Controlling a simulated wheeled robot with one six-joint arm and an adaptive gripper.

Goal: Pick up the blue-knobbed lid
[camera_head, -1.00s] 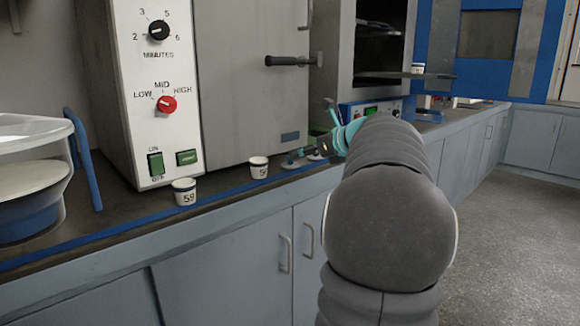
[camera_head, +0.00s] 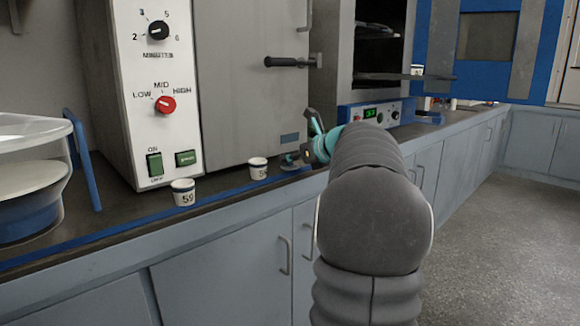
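A small grey lid with a blue knob (camera_head: 290,163) lies on the counter, right of the cups and in front of the large oven-like door. My gripper (camera_head: 307,137) is just to the right of the lid, seen from behind along my arm. One finger points up and the other is low near the lid, with a gap between them, so it looks open. My arm and the gripper's teal body hide part of the counter there. I cannot tell whether a finger touches the lid.
The control-panel cabinet (camera_head: 160,100) rises behind. A blue-fronted device with a green display (camera_head: 370,114) stands right of the gripper. A clear container (camera_head: 32,180) is far left.

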